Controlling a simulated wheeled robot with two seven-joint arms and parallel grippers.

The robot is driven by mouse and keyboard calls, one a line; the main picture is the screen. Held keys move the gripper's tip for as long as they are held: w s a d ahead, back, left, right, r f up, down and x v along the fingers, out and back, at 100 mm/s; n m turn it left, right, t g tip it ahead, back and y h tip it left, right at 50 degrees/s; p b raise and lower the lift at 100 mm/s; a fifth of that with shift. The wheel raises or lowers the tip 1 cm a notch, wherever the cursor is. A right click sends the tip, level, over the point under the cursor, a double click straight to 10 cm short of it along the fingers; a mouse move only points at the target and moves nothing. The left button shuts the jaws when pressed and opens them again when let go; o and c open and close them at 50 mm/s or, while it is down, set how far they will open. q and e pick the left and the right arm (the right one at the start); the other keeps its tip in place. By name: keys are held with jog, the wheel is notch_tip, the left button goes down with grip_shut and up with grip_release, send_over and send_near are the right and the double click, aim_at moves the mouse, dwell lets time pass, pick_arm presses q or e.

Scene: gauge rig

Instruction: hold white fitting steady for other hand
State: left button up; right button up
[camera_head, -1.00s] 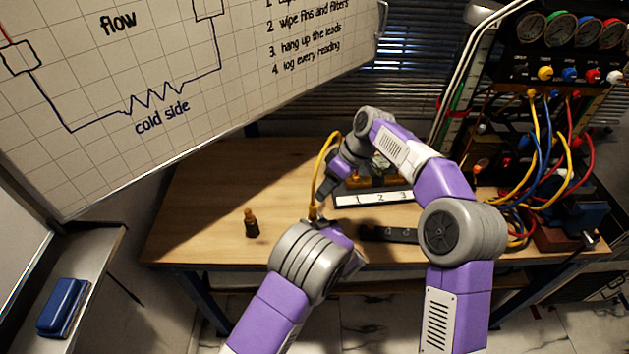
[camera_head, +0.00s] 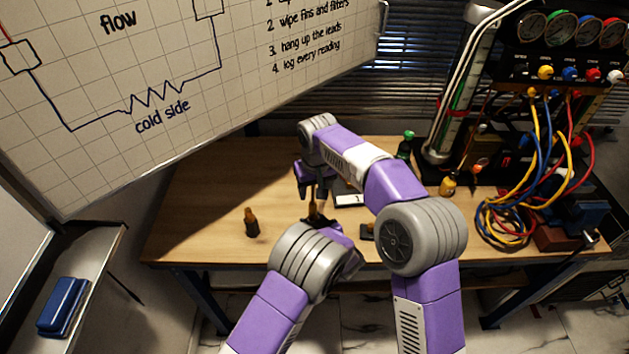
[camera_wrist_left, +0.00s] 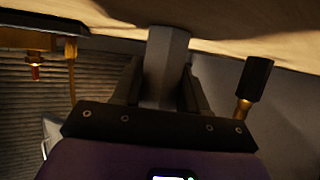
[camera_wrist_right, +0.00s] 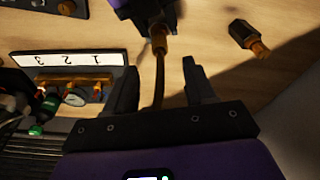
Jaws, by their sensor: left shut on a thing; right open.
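My left gripper (camera_wrist_left: 160,72) is shut on the white fitting (camera_wrist_left: 167,60), a hexagonal body that looks grey in shadow, held upright between the fingers. In the head view the left gripper (camera_head: 318,222) is low over the bench, largely behind my own wrist. A brass end (camera_wrist_right: 160,40) shows at the left gripper in the right wrist view. My right gripper (camera_head: 315,192) is open just above and behind the left one. In the right wrist view a thin brown-yellow hose (camera_wrist_right: 158,85) runs between its open fingers (camera_wrist_right: 160,70); I cannot tell if they touch it.
A board numbered 1 2 3 (camera_wrist_right: 80,60) with brass parts lies behind, partly hidden by my right arm. Coloured hoses (camera_head: 510,220) crowd the right side.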

aim_at(313, 199)
jog(key=f, duration=0.5)
jog(key=w+f, duration=0.1)
jog(key=f, duration=0.2)
jog(key=shift+w+a+f, duration=0.1)
jog(key=shift+a, duration=0.1)
grip_shut()
